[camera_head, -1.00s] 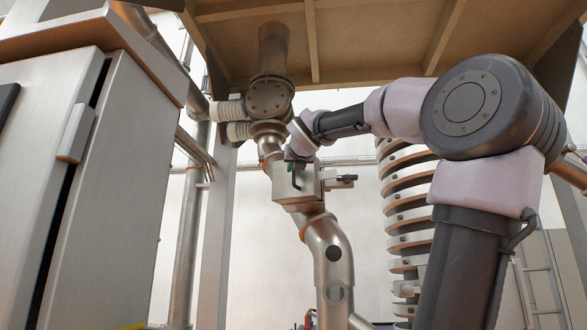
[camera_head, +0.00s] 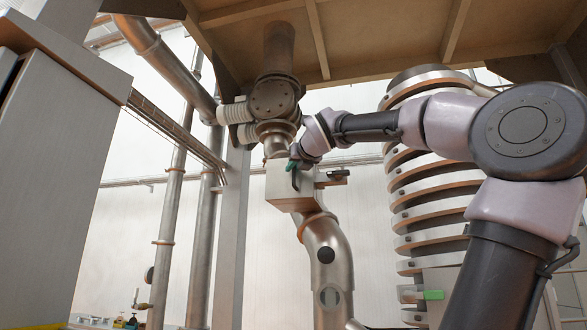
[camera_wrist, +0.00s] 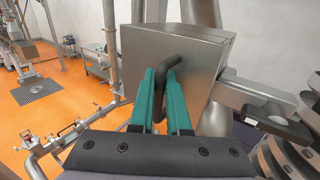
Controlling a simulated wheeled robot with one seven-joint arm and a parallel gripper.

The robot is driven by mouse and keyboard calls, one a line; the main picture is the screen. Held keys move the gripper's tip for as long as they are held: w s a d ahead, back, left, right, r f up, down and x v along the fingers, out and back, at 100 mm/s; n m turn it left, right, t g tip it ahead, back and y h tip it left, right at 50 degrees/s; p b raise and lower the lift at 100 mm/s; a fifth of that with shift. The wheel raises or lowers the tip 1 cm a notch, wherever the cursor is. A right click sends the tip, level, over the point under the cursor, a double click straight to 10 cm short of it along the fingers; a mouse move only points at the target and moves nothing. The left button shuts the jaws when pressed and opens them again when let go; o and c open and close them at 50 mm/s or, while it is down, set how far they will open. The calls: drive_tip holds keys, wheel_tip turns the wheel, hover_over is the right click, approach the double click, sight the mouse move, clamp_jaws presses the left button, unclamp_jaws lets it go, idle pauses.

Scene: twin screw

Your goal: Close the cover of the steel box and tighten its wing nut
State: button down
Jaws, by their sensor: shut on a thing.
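The steel box (camera_head: 287,195) sits on the bent pipe below the flanged column in the head view. It fills the upper middle of the wrist view (camera_wrist: 185,45). A bent black handle (camera_wrist: 174,61) stands out from the near metal face. A bracket with a dark end part (camera_wrist: 272,118) sticks out on the right side. I cannot tell whether it carries the wing nut. The cover's position is unclear.
A grey cabinet (camera_head: 52,170) stands at the left. A ringed column (camera_head: 412,200) rises to the right, behind my arm. A wooden-looking ceiling (camera_head: 370,35) hangs above. Pipes and small valves (camera_wrist: 72,130) lie at the lower left of the wrist view, with orange floor beyond.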

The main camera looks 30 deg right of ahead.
drive_tip(key=shift+d, duration=0.1)
drive_tip(key=c, duration=1.2)
unclamp_jaws()
drive_tip(key=shift+o, duration=0.2)
drive_tip(key=v, duration=1.1)
drive_tip(key=shift+w, duration=0.1)
drive_tip(key=a+f+n+g+y, duration=0.2)
drive_tip(key=a+f+n, duration=0.3)
drive_tip(key=f+n, duration=0.6)
drive_tip(key=s+a+f+n+g+y, duration=0.1)
drive_tip(key=a+f+n+g, duration=0.4)
drive_tip(key=f+n, duration=0.7)
drive_tip(key=a+f+n+g+y, duration=0.3)
drive_tip(key=f+n, duration=0.8)
drive_tip(key=f, duration=0.8)
drive_tip(key=shift+s+a+f+n, duration=0.2)
drive_tip(key=shift+s+a+n, duration=0.1)
drive_tip(key=shift+a, duration=0.85)
